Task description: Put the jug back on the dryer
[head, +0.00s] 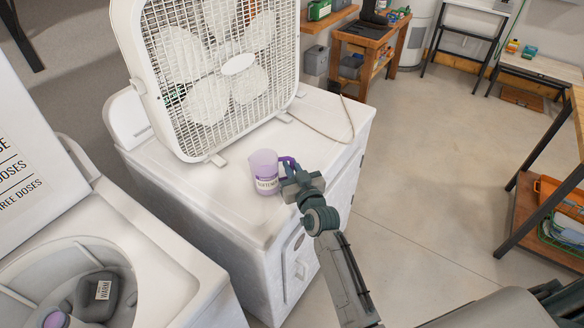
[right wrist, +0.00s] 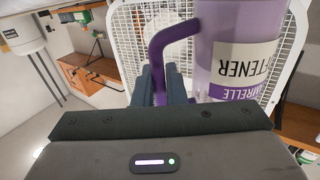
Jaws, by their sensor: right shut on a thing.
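The jug (head: 264,174) is translucent purple with a white softener label and a darker purple handle. In the head view it is upright at the front part of the white dryer's top (head: 215,197), and appears to rest on it. My right gripper (head: 290,177) is shut on the jug's handle, on the right side of the jug. In the right wrist view the gripper's fingers (right wrist: 164,86) close around the lower handle, with the jug body (right wrist: 235,70) just to the right. My left gripper is not in view.
A white box fan (head: 205,80) stands on the dryer behind the jug, its cord (head: 345,115) trailing right. An open washer (head: 190,290) with a dark grey object inside is at lower left. A wooden workbench (head: 365,38) stands at the back.

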